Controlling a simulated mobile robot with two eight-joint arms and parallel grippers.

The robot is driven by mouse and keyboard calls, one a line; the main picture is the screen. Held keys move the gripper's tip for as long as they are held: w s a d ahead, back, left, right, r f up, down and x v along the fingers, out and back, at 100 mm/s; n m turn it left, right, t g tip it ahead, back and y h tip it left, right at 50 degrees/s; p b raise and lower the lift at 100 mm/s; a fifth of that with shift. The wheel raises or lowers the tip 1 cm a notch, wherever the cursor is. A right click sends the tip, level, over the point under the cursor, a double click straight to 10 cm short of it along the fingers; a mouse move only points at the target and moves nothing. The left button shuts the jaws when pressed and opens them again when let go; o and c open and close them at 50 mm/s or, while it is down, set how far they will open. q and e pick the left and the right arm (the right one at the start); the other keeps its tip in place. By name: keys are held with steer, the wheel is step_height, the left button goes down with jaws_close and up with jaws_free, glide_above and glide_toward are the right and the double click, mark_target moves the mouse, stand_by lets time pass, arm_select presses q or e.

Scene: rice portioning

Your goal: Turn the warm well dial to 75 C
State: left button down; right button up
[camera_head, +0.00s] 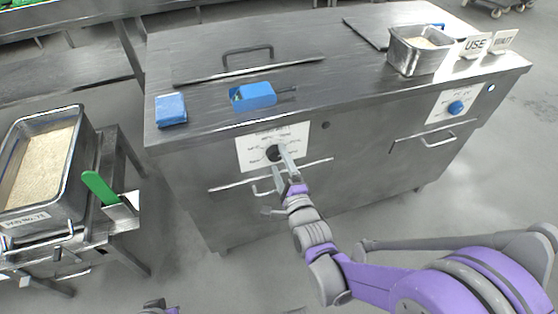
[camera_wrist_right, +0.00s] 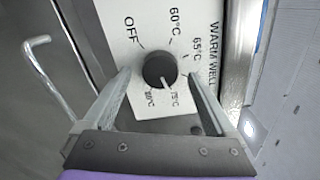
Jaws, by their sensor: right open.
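The warm well dial (camera_wrist_right: 159,70) is a round black knob on a white panel marked WARM WELL, with OFF, 60 C, 65 C and 75 C among its labels. Its light pointer line points down, toward the 75 C mark. In the head view the dial (camera_head: 273,153) sits on the front of the steel counter. My right gripper (camera_wrist_right: 160,76) is open, with one finger on each side of the dial. It also shows in the head view (camera_head: 283,164), reaching up to the panel. I cannot tell whether the fingers touch the knob.
The steel counter (camera_head: 350,95) carries a blue block (camera_head: 171,109), a blue device (camera_head: 253,96) and a steel pan (camera_head: 410,59). A blue dial (camera_head: 456,107) is at the right. A rice pan (camera_head: 72,190) and green-handled tool (camera_head: 100,188) stand left. A handle (camera_wrist_right: 52,75) is close to my gripper.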

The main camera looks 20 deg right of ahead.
steer(key=s, duration=1)
steer(key=shift+d+p, duration=0.15)
steer(key=shift+p, duration=0.2)
